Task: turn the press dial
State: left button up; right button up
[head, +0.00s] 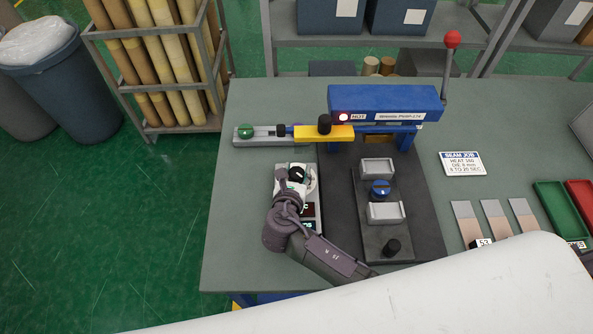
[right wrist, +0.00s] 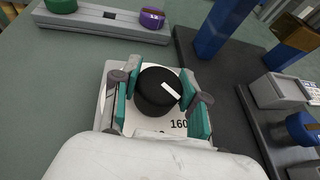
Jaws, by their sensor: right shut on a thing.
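The black press dial (right wrist: 158,92) with a white pointer mark sits on a pale control box (right wrist: 106,98) with printed numbers, "160" among them. The pointer slants toward the lower right in the right wrist view. My right gripper (right wrist: 160,94) has its teal-padded fingers on either side of the dial, shut on it. In the head view my right gripper (head: 296,178) is over the control box (head: 283,170), left of the blue press (head: 385,100), and hides much of the dial. Dark displays (head: 308,208) show on the box. My left gripper is not in view.
A sign (head: 461,163) lies farther right. The bench's left side (head: 235,220) is clear.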

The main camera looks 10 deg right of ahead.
jog(key=o, duration=1.2)
jog(key=shift+c, duration=0.2)
jog(key=shift+s, duration=0.15)
jog(key=v, duration=1.1)
jog(key=shift+s+a+r, duration=0.15)
jog(key=shift+s+r, duration=0.15)
